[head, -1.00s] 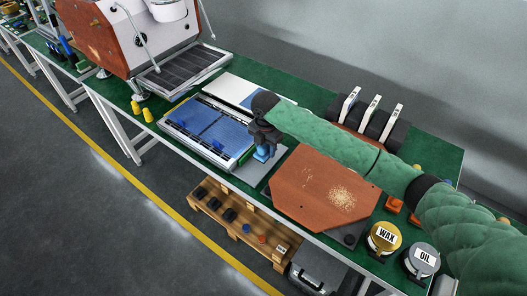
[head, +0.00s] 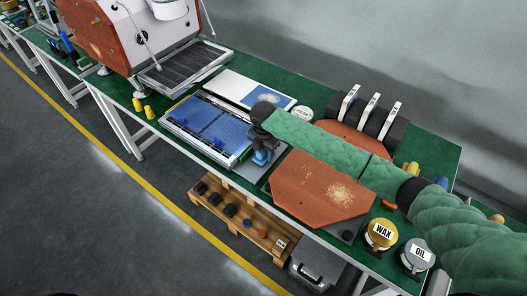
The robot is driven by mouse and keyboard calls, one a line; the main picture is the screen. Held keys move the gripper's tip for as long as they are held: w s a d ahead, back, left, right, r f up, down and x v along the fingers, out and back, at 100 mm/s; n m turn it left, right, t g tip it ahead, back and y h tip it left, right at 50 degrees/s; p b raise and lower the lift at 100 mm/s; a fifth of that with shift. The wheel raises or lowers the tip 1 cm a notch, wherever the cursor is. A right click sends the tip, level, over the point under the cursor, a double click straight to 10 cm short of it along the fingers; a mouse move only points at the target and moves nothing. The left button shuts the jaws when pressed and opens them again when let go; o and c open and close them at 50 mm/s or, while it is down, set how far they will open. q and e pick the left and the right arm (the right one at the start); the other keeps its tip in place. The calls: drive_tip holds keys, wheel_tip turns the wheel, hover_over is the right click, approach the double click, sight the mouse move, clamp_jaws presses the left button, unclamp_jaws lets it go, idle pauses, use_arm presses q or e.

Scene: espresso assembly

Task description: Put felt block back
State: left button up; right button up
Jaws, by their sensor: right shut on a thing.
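My right gripper (head: 262,148) points down at the right edge of the blue-lined tray, at the end of my green-sleeved right arm. It is shut on a small blue block (head: 261,158), which I take to be the felt block. The block is low, over or on a grey plate (head: 246,171) beside the tray; I cannot tell whether it touches. The tray (head: 184,137) has a pale frame and a blue surface. My left gripper is not in view.
An octagonal brown board (head: 295,196) with pale dust lies to the right. WAX (head: 381,234) and OIL (head: 417,255) tins stand at the front right. A white panel with a blue patch (head: 246,89) lies behind the tray. The espresso machine (head: 110,38) stands at the back left.

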drive_tip(key=o, duration=0.7)
drive_tip(key=shift+c, duration=0.2)
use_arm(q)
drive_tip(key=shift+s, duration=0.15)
use_arm(e)
drive_tip(key=shift+r, duration=0.45)
wheel_tip(320, 180, up, 10)
drive_tip(key=b, duration=0.4)
drive_tip(key=shift+f, duration=0.15)
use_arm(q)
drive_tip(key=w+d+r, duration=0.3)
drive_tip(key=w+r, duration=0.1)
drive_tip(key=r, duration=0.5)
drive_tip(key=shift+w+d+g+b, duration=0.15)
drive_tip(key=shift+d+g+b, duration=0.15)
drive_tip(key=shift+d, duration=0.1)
use_arm(e)
drive_tip(key=shift+r, duration=0.8)
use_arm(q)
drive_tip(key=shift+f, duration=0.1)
use_arm(e)
drive_tip(key=shift+f, duration=0.1)
